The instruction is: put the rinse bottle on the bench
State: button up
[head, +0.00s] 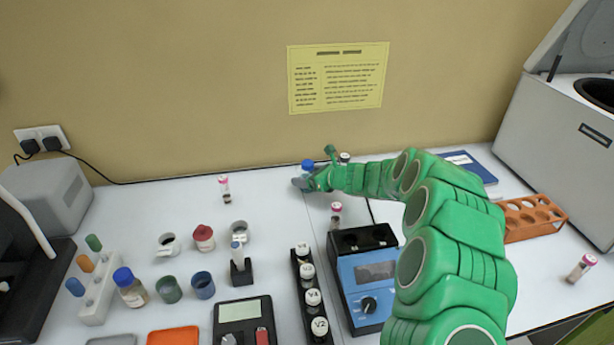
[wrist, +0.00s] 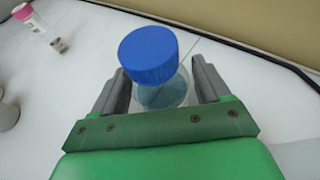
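A clear bottle with a blue screw cap, which I take to be the rinse bottle (wrist: 149,56), stands between the two fingers of my gripper (wrist: 163,88) in the wrist view. The fingers lie close along both sides of its body, and my gripper looks shut on it. The cap leans slightly in the picture. In the head view my gripper (head: 312,183) is at the back of the white bench (head: 270,195), with the bottle's blue cap (head: 308,164) showing above it. The bottle's base is hidden, so I cannot tell whether it touches the bench.
A pink-capped vial (head: 224,188) stands left of my gripper and another (head: 336,214) in front. A blue instrument (head: 370,290) and a black vial rack (head: 303,255) are nearer. An orange rack (head: 535,217) is right. Bare bench lies left of my gripper.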

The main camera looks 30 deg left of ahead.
jog(key=shift+o, duration=0.8)
jog(key=shift+r, duration=0.15)
jog(key=shift+d+r, duration=0.1)
jog(key=shift+d, duration=0.15)
jog(key=w+v, duration=0.1)
jog(key=v, duration=1)
jog(key=shift+s+d, duration=0.25)
jog(key=shift+s, duration=0.2)
jog(key=shift+r, duration=0.1)
